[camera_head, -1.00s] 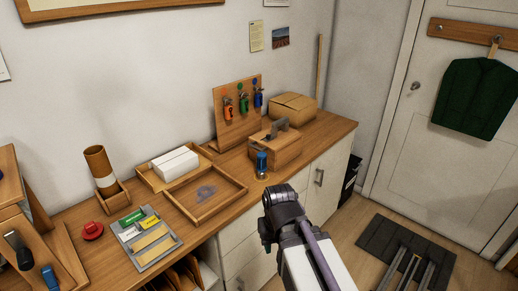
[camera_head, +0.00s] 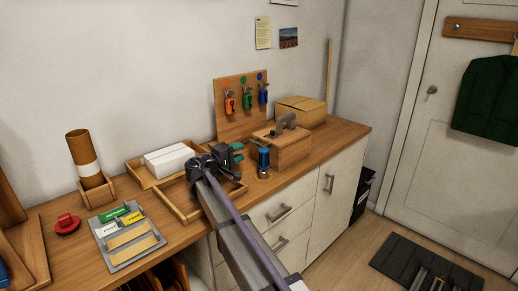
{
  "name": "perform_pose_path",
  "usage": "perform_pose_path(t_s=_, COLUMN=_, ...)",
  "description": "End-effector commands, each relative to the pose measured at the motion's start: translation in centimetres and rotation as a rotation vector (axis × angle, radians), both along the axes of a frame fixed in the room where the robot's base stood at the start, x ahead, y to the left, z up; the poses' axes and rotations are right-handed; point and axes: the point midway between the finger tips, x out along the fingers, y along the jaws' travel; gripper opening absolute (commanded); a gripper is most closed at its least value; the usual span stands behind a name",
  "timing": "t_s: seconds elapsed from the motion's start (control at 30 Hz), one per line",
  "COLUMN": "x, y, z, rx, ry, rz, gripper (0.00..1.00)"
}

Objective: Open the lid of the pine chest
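The pine chest (camera_head: 290,150) is a small wooden box on the counter, right of the middle.
A blue-topped cylinder (camera_head: 264,163) stands just in front of the chest. A wooden board with colored padlocks (camera_head: 240,108) is behind, and a cardboard box (camera_head: 301,112) is behind right. The wooden tray (camera_head: 182,212) lies under my gripper. The counter's right end (camera_head: 345,134) is clear.

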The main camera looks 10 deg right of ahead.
Motion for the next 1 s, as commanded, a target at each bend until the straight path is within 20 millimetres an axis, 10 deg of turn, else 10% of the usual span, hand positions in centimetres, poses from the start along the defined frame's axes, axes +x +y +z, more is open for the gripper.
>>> perform_pose_path(t_s=0.43, x=5.0, y=-7.7, z=0.0, rx=0.002, ry=0.000, rz=-0.003, gripper=0.38)
perform_pose_path(t_s=0.77, x=5.3, y=-8.4, z=0.0, rx=0.003, ry=0.001, rz=-0.002, gripper=0.37)
perform_pose_path(t_s=1.0, x=5.3, y=-8.3, z=0.0, rx=0.003, ry=0.001, rz=-0.002, gripper=0.14)
